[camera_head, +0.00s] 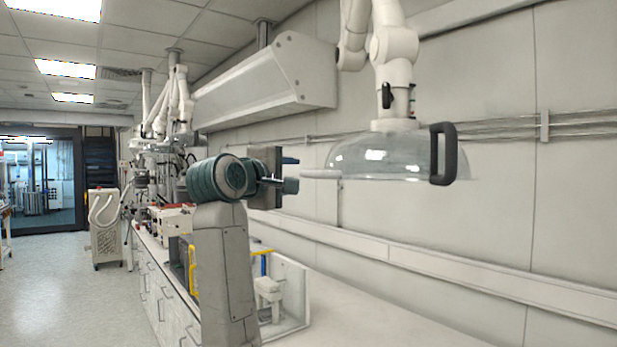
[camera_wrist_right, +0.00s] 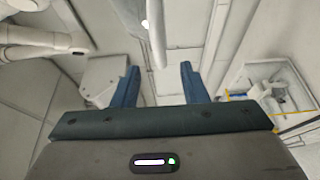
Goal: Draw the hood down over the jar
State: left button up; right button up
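The hood (camera_head: 385,158) is a clear dome with a pale rim, hanging from a white jointed arm (camera_head: 394,60) at the right of the head view. A black handle (camera_head: 443,153) stands on its near right side. My right gripper (camera_head: 291,173) is left of the hood, about level with its rim, and apart from the handle. In the right wrist view its two blue fingers (camera_wrist_right: 159,80) are spread with nothing between them. A pale rounded bar (camera_wrist_right: 155,35) lies beyond the fingertips; I cannot tell if it is the hood's rim. I cannot make out the jar. My left gripper is out of view.
A long white bench (camera_head: 370,325) runs along the wall below, mostly bare at right. An open white box (camera_head: 292,290) holding a small apparatus (camera_head: 268,294) stands on it, also in the wrist view (camera_wrist_right: 268,92). A grey wall housing (camera_head: 265,85) is above my gripper.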

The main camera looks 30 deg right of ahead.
aim_at(307, 175)
jog(key=p+x, duration=0.3)
jog(key=x, duration=0.5)
jog(key=shift+w+d+r+p, duration=0.1)
jog(key=shift+w+d+p, duration=0.05)
jog(key=shift+d+p, duration=0.25)
jog(key=shift+w+d, duration=0.3)
jog(key=shift+d, duration=0.2)
jog(key=shift+c, duration=0.2)
grip_shut()
